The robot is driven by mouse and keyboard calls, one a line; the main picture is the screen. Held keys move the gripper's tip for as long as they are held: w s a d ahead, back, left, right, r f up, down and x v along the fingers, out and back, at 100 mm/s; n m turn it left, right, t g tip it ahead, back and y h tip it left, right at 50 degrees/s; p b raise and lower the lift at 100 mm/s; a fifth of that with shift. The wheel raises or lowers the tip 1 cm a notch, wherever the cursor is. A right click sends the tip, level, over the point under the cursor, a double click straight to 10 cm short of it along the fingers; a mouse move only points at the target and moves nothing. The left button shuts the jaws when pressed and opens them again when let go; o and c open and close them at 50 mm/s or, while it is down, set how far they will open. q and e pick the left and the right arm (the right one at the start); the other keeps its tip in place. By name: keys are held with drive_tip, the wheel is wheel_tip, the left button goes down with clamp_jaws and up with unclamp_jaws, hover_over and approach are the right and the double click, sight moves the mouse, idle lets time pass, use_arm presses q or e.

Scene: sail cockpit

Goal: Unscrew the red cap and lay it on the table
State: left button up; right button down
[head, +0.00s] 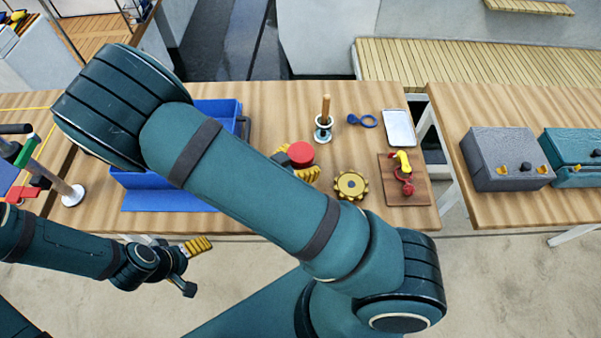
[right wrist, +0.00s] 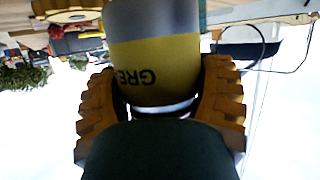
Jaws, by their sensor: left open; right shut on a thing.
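The red cap (head: 300,153) shows from above on the table, just beyond my right forearm, with yellow finger pads on both sides of it. My right gripper (right wrist: 160,85) is shut on the grease container (right wrist: 155,60), whose yellow label shows "GRE" upside down and whose other band is grey. The cap is not visible in the right wrist view. The exact finger contact at the container's top end is partly hidden by my gripper. My left gripper (head: 198,245) is open and empty, with yellow pads, in front of the table at lower left.
A blue bin (head: 160,200) stands left. Grey box (head: 503,158) sits right.

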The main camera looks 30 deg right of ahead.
drive_tip(key=shift+f+b, duration=0.5)
drive_tip(key=shift+f, duration=1.65)
unclamp_jaws()
drive_tip(key=shift+f, duration=0.1)
drive_tip(key=shift+a+r, duration=0.1)
drive_tip(key=shift+r, duration=0.1)
drive_tip(key=p+v, duration=0.1)
drive_tip(key=v, duration=1)
drive_tip(key=shift+a+p, duration=0.35)
drive_tip(key=shift+p, duration=0.05)
